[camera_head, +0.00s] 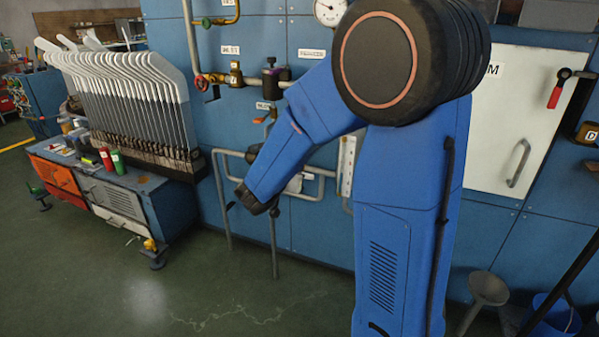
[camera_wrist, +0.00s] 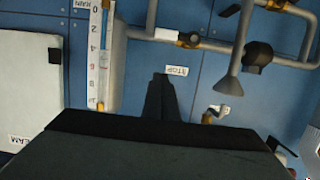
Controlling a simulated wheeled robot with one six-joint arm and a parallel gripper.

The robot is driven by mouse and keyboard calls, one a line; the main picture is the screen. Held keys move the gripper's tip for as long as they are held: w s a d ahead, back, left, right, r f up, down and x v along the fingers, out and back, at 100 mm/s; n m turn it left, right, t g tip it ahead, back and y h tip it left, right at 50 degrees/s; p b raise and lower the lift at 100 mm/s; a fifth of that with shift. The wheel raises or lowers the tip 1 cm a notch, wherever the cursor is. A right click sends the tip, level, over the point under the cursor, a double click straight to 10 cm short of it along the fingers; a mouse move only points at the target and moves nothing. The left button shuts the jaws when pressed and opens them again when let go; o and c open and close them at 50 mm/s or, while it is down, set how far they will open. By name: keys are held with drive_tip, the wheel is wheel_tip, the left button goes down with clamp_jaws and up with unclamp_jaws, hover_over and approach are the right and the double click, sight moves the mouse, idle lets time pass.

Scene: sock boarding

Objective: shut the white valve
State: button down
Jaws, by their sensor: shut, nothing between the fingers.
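My gripper (camera_wrist: 162,82) shows in the wrist view as dark fingers held together, with nothing between them. In the wrist view a small white handle (camera_wrist: 219,110) with a brass fitting (camera_wrist: 207,118) sits on the blue panel, right of my fingertips and apart from them in the picture. It looks like the white valve; how far it is turned is too small to tell. In the head view my blue forearm hangs in front of the piping, and my fingers cannot be made out. A white piece (camera_head: 294,184) shows beside the forearm; I cannot tell whether it is the same valve.
Grey pipes (camera_head: 318,172) and a white scale strip (camera_head: 347,165) line the blue panel. A funnel (camera_wrist: 229,84) and a black knob (camera_wrist: 258,56) are near the white handle. A white door (camera_head: 525,110) is at right. A bench with several white boards (camera_head: 120,85) stands at left; the floor before it is clear.

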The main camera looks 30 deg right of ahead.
drive_tip(key=w+d+f, duration=0.5)
drive_tip(key=d+f, duration=0.1)
drive_tip(key=shift+w+d, duration=0.15)
drive_tip(key=shift+d, duration=0.25)
drive_tip(key=shift+f, duration=0.15)
idle(0.4)
